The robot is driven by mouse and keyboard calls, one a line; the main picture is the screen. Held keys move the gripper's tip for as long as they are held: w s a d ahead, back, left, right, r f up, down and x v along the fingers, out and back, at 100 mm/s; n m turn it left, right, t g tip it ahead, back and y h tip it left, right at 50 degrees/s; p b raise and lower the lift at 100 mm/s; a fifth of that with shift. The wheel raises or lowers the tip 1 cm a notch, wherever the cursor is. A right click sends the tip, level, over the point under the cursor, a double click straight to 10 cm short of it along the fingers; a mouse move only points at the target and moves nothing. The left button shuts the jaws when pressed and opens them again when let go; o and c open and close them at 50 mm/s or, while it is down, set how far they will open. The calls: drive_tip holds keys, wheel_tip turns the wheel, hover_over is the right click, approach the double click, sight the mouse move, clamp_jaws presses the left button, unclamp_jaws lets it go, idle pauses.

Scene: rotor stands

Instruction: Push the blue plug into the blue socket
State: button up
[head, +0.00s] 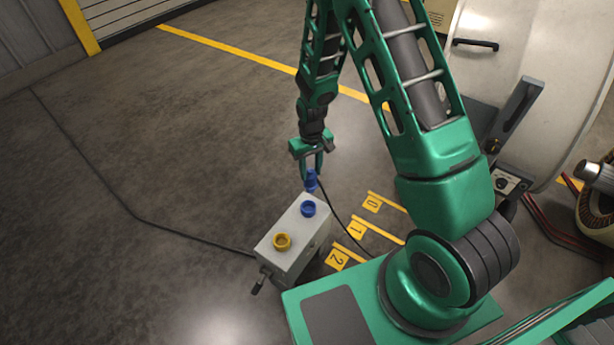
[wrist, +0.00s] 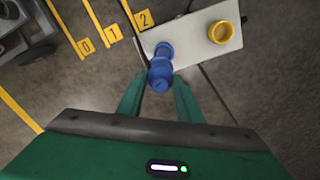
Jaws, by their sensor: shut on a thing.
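My gripper (head: 312,172) points down and is shut on the blue plug (head: 311,181). The blue socket (head: 308,209) is a short ring on top of a pale box (head: 271,238). In the head view the plug shows just beyond the socket, with a small gap between them. In the wrist view the plug (wrist: 160,76) sits between the fingertips (wrist: 158,92) and partly overlaps the blue socket (wrist: 164,50), so its height above the socket is hard to tell.
A yellow socket (head: 282,241) stands on the same box, nearer the camera. A dark cable runs across the floor to the box. Yellow floor marks numbered 0, 1 and 2 (head: 340,259) lie to its right. A large pale machine (head: 540,70) stands at right. Floor on the left is clear.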

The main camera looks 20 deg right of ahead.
sight(308, 191)
drive_tip(key=shift+s+a+f, duration=0.2)
drive_tip(key=shift+a+f, duration=0.05)
drive_tip(key=shift+f, duration=0.35)
drive_tip(key=shift+s+a+f, duration=0.15)
drive_tip(key=shift+a+f, duration=0.1)
drive_tip(key=shift+f, duration=2.8)
drive_tip(key=shift+f, duration=2.3)
drive_tip(key=o, duration=1.1)
wheel_tip(308, 191, up, 11)
drive_tip(key=shift+f, duration=0.15)
